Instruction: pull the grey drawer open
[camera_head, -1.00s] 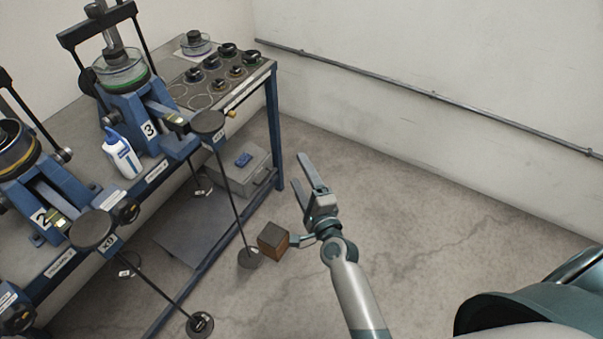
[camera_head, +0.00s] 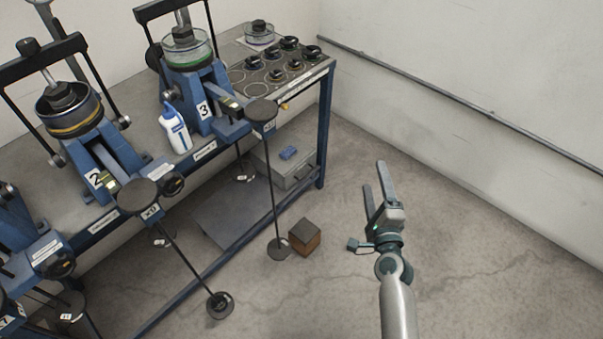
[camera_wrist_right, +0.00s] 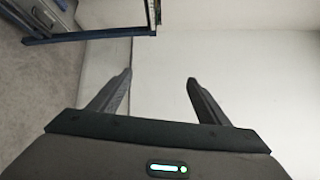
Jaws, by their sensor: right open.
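The grey drawer (camera_head: 298,174) is the front of a grey box on the lower shelf, under the right end of the blue-framed bench. It looks shut. In the right wrist view, part of the grey box (camera_wrist_right: 45,12) shows at the top left corner. My right gripper (camera_head: 374,176) is open and empty, in the air right of the bench and apart from the drawer. In the right wrist view its two fingers (camera_wrist_right: 160,76) stand apart with pale wall beyond. My left gripper is not in view.
A bench leg (camera_head: 325,135) stands right beside the drawer box. A brown block (camera_head: 304,238) sits on the floor. Hanging weight rods (camera_head: 271,190) come down in front of the bench. Numbered blue lever frames (camera_head: 205,105) stand on the bench. The floor at right is clear.

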